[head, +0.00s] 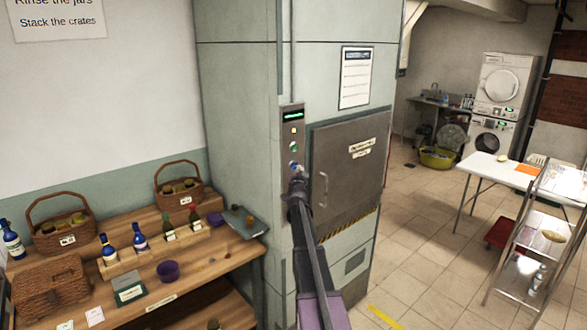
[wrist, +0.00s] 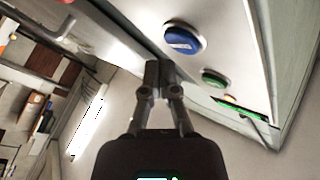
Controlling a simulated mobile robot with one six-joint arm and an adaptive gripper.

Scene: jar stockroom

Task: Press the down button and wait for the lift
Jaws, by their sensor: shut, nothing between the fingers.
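The lift's call panel (head: 292,138) is a narrow metal strip on the grey-green lift housing, left of the shut lift door (head: 345,170). It bears a green-lit display (head: 293,115), a small yellow light, a green button (head: 294,147) and, lowest, a blue button (head: 294,165). In the wrist view the blue button (wrist: 183,39) has a white mark I cannot read, with the green button (wrist: 213,77) beyond. My gripper (head: 298,178) is shut and empty, just below the blue button. In the wrist view its fingertips (wrist: 158,68) look apart from that button.
A wooden shelf (head: 190,262) with baskets, bottles and a purple bowl stands at the left, close to the housing. At the right are a white table (head: 492,172), a metal rack (head: 530,245) and washing machines (head: 497,105).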

